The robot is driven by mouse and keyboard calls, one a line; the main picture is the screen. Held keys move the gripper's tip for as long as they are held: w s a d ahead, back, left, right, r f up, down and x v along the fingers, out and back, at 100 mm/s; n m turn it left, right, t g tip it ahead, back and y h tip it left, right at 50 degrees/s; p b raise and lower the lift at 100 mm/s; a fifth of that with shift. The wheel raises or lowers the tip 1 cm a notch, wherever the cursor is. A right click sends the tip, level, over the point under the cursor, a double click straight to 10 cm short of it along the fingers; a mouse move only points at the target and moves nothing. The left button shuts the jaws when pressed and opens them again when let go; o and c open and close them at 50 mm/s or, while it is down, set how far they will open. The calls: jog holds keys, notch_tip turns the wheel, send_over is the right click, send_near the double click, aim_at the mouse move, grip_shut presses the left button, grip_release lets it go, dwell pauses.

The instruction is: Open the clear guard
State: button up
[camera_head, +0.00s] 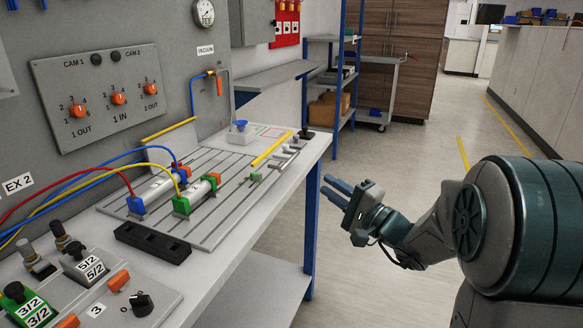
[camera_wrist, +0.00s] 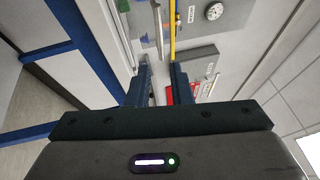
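I cannot make out the clear panel of the guard for certain. A yellow bar (camera_wrist: 173,32) shows ahead of the fingertips there.
Two cylinders with blue and green ends (camera_head: 195,194) lie on the plate, with hoses running to them. A black block (camera_head: 153,242) and a switch panel (camera_head: 98,292) are nearer. A blue-framed shelf (camera_head: 343,70) stands behind the bench. The floor to the right is clear.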

aim_at(291, 158)
jog(key=x, duration=1.3)
jog(key=shift+a, duration=0.2)
grip_shut()
